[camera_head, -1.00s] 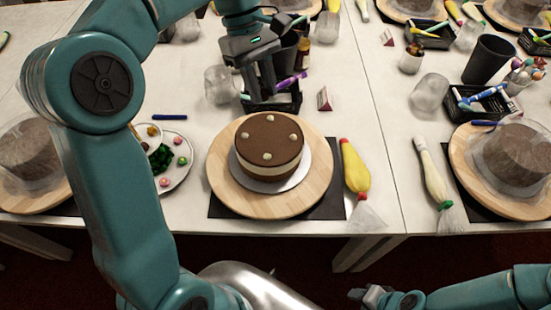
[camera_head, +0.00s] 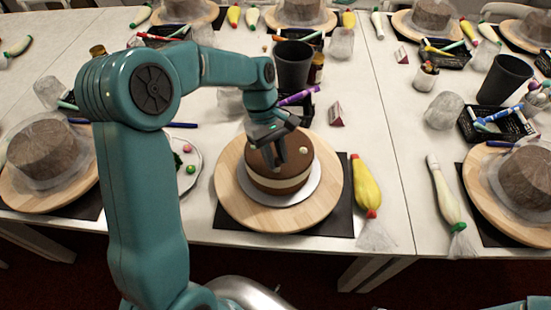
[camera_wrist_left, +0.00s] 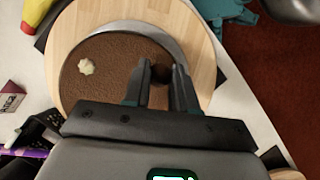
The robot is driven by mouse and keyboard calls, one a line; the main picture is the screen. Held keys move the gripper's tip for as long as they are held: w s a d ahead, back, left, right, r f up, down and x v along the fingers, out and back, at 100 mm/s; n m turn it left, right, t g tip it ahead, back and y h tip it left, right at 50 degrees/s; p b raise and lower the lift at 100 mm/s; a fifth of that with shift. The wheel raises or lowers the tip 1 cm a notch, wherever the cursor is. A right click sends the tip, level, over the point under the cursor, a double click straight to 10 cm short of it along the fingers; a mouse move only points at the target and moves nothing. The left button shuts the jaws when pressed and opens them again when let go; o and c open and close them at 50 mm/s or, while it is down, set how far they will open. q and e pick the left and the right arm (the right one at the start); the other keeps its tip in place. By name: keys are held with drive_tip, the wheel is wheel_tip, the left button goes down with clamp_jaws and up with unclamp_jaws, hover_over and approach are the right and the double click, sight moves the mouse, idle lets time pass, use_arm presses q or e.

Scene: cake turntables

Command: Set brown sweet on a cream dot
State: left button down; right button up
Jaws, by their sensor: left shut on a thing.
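The cake (camera_head: 289,181) has a brown top and a pale middle band, and sits on a wooden turntable (camera_head: 233,208). My left gripper (camera_head: 274,163) is over the cake top, pointing down. In the left wrist view, my left gripper (camera_wrist_left: 160,86) is shut on a small dark brown sweet (camera_wrist_left: 161,73) between its fingertips. One cream dot (camera_wrist_left: 87,67) shows clear of the fingers on the cake top (camera_wrist_left: 112,55). The other dots are hidden by the gripper, and I cannot tell whether the sweet touches one. My right gripper is out of view.
A plate (camera_head: 198,160) with coloured sweets is left of the turntable, partly behind my left arm. A yellow piping bag (camera_head: 367,187) lies to the right. A black cup (camera_head: 293,66) and a small card (camera_head: 336,113) stand behind. Other cake stations surround this one.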

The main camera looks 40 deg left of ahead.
use_arm(q)
drive_tip(key=shift+f, duration=0.95)
drive_tip(key=shift+f, duration=0.25)
drive_tip(key=shift+s+d+f+b, duration=0.1)
drive_tip(key=shift+s+f+b, duration=0.1)
drive_tip(key=shift+f+b, duration=0.15)
drive_tip(key=c, duration=0.9)
unclamp_jaws()
drive_tip(key=shift+f, duration=0.1)
drive_tip(key=shift+r, duration=0.35)
drive_tip(key=v, duration=1.3)
drive_tip(key=shift+p, duration=0.4)
